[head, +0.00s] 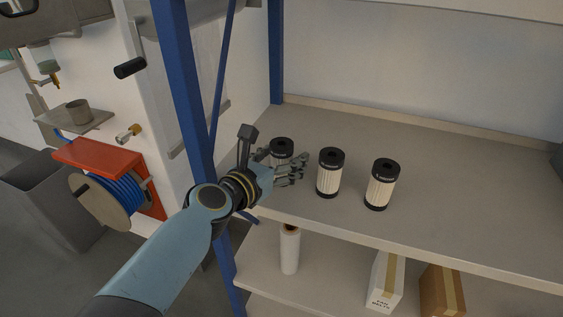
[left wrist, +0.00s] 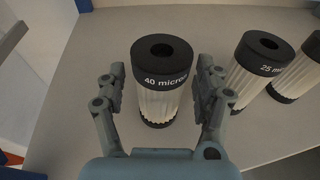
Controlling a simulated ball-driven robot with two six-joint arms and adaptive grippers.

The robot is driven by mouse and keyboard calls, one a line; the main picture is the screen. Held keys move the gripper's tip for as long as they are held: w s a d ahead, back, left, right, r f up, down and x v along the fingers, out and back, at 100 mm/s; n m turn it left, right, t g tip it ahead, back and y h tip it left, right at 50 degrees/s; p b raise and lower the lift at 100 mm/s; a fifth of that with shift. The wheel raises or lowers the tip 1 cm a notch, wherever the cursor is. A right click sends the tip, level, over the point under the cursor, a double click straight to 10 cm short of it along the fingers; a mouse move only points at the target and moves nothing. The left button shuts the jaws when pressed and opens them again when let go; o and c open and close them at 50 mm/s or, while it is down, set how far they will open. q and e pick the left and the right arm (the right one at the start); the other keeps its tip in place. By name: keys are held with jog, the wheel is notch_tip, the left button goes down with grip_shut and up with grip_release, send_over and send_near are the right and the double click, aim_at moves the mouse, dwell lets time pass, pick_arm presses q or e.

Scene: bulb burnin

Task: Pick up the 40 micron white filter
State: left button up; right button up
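The 40 micron filter (left wrist: 160,88) stands upright on the shelf, white and pleated with black end caps, its label readable in the left wrist view. In the head view it is the leftmost filter (head: 281,147), partly hidden behind my left gripper (head: 291,169). In the left wrist view my left gripper (left wrist: 163,100) is open, one finger on each side of the filter. Whether the fingers touch it is unclear; small gaps seem to show. My right gripper is in neither view.
A 25 micron filter (left wrist: 255,68) stands to the right, with another filter (head: 380,184) beyond it. The shelf (head: 460,205) is clear at right. A white roll (head: 289,250) and boxes stand below.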

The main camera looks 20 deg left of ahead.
pick_arm(q)
jog(key=c, duration=1.1)
jog(key=shift+c, duration=0.3)
jog(key=shift+r, duration=0.1)
